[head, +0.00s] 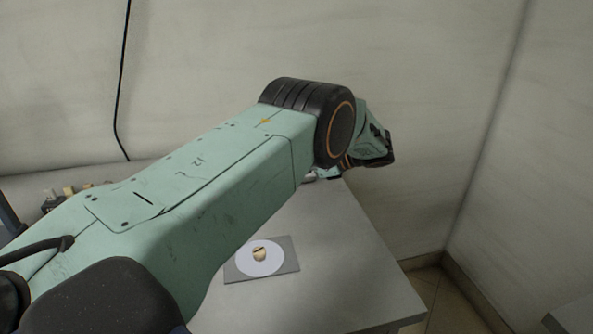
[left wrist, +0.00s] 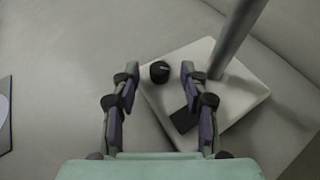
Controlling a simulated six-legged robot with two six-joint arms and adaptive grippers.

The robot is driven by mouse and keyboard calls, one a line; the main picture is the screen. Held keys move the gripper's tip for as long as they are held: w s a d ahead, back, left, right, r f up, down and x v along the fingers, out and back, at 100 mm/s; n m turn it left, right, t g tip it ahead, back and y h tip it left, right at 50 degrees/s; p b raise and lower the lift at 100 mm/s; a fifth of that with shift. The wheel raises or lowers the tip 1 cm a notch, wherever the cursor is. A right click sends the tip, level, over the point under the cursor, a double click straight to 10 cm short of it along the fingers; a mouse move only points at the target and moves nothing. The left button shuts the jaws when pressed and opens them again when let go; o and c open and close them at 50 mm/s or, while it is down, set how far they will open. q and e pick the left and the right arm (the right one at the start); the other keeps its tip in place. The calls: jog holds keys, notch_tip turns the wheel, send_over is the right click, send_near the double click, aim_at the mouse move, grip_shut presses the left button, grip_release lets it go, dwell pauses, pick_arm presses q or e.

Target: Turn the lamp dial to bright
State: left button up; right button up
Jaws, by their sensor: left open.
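The lamp's square pale base (left wrist: 231,93) lies on the table in the left wrist view, with a grey post (left wrist: 236,38) rising from it. A small black round dial (left wrist: 159,71) sits near the base's left corner. My left gripper (left wrist: 158,78) is open, and the dial shows between its two fingertips; I cannot tell how far above it they are. A dark rectangular patch (left wrist: 184,120) is on the base near the right finger. In the head view my left arm hides most of the lamp, and the gripper's fingers are hidden. My right gripper is in neither view.
A grey square plate with a white disc (head: 261,257) and a small tan piece on it lies on the table (head: 335,258). Small blocks (head: 70,190) stand at the left behind my arm. The table's right part is clear up to its edge.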

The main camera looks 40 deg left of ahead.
pick_arm(q)
jog(key=shift+s+d+r+m+t+p, duration=0.15)
jog(key=shift+r+m+t+p, duration=0.25)
jog(key=shift+p, duration=0.45)
jog(key=m+t+p, duration=0.1)
jog(key=t+p, duration=0.1)
jog(key=p, duration=0.1)
jog(key=shift+s+m+y, duration=0.2)
jog(key=shift+m+y, duration=0.1)
jog(key=shift+m, duration=0.1)
jog(key=t+p, duration=0.1)
jog(key=m+t+p, duration=0.1)
jog(key=p, duration=0.1)
jog(key=shift+s+m, duration=0.2)
jog(key=shift+m, duration=0.1)
jog(key=shift+s+f+m+t+p, duration=0.1)
jog(key=shift+s+m+t+p, duration=0.1)
jog(key=shift+m+t+p, duration=0.85)
jog(key=shift+s+f+m+t+h+p, duration=0.1)
jog(key=shift+s+m+t+h+p, duration=0.1)
jog(key=shift+m+t+p, duration=0.55)
jog(key=shift+s+m+t+h+p, duration=0.1)
jog(key=shift+m+t+h+p, duration=0.1)
jog(key=shift+m+t+p, duration=0.45)
jog(key=shift+d+t, duration=0.15)
jog(key=shift+t, duration=0.2)
jog(key=v, duration=0.6)
jog(key=shift+d, duration=0.1)
jog(key=shift+s+d+r, duration=0.25)
jog(key=shift+d+r, duration=0.05)
